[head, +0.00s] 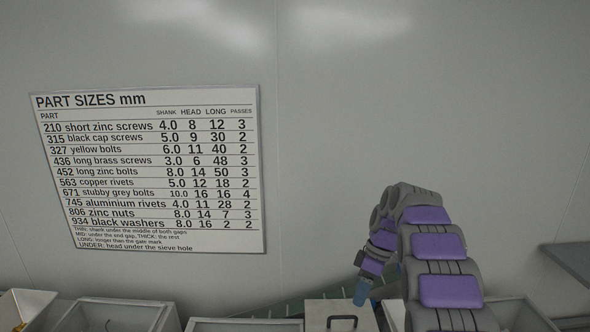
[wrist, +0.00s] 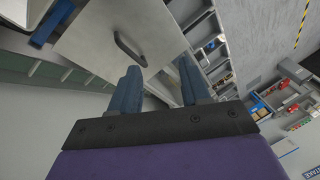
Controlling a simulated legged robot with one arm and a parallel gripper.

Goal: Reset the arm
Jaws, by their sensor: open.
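My arm, grey with purple pads, rises at the lower right of the head view and bends over, with my gripper (head: 362,292) hanging down at its end. In the wrist view my gripper (wrist: 160,88) shows two blue fingers spread apart with nothing between them. A pale lidded box with a dark handle (wrist: 128,48) lies beyond the fingertips. The same box (head: 341,314) shows in the head view at the bottom edge, below and left of my gripper. I cannot tell the exact gap between fingers and box.
A part sizes chart (head: 150,170) hangs on the grey wall. Grey open bins (head: 115,314) line the bottom edge, and a dark shelf (head: 570,262) juts in at right. Shelving with small coloured items (wrist: 282,98) stands at right in the wrist view.

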